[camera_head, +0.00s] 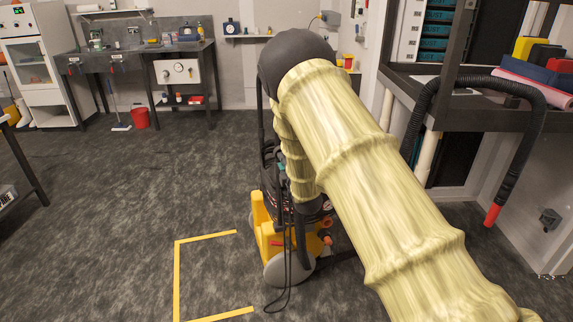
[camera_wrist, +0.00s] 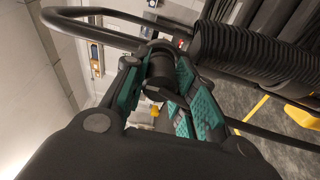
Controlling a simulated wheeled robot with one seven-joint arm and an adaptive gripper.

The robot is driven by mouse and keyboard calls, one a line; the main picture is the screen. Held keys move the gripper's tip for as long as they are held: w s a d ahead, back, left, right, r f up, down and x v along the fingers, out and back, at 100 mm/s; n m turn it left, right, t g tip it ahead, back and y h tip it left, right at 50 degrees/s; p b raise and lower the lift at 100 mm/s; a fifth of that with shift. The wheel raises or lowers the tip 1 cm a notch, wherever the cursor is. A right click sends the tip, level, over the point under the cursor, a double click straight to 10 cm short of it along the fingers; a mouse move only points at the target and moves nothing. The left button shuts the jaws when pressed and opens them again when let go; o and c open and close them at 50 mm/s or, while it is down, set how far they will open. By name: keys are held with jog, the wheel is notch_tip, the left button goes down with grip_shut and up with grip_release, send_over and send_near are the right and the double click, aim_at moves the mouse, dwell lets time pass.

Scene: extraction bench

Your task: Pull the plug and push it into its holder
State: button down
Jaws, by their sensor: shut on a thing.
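My gripper (camera_wrist: 163,88) shows in the wrist view, its green-padded fingers closed on a dark round piece (camera_wrist: 160,66) that I take for the plug. The piece's far end is hidden, so I cannot tell whether it sits in a socket. In the head view my pale-sleeved arm reaches to the cart with the yellow base (camera_head: 262,235) and hides most of my gripper and the plug. A thin black cord (camera_head: 288,285) hangs down the cart's front. I cannot make out the plug's holder in either view.
A ribbed black hose (camera_wrist: 250,52) and a curved black bar (camera_wrist: 95,28) lie close to my gripper. Another hose with a red end (camera_head: 493,214) hangs from the right-hand shelf. Yellow floor tape (camera_head: 177,280) marks clear floor left of the cart. A red bucket (camera_head: 139,118) stands far back.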

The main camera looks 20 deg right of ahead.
jog(key=shift+w+b, duration=0.3)
jog(key=shift+w, duration=0.4)
jog(key=c, duration=1.1)
grip_release()
jog(key=s, duration=1.2)
jog(key=shift+a, duration=0.1)
jog(key=s+d+f+m+g+h+p, duration=0.15)
jog(key=s+f+m+g, duration=0.3)
jog(key=s+f, duration=0.65)
jog(key=s+a+f+m+g+p, duration=0.1)
jog(key=s+f+m+g+p, duration=0.3)
jog(key=s+f, duration=0.7)
jog(key=s+a+f+m+g, duration=0.1)
jog(key=s+m+g, duration=0.2)
jog(key=s, duration=0.7)
jog(key=s+a+f+m+g+y+p, duration=0.1)
jog(key=s+a+f+m+g, duration=0.1)
jog(key=s, duration=0.9)
jog(key=s+a+f+m+g+p, duration=0.1)
jog(key=s+m+g, duration=0.3)
jog(key=s, duration=0.7)
jog(key=shift+a+f+m+g+y, duration=0.25)
jog(key=shift+f+m, duration=0.2)
jog(key=shift+f, duration=0.3)
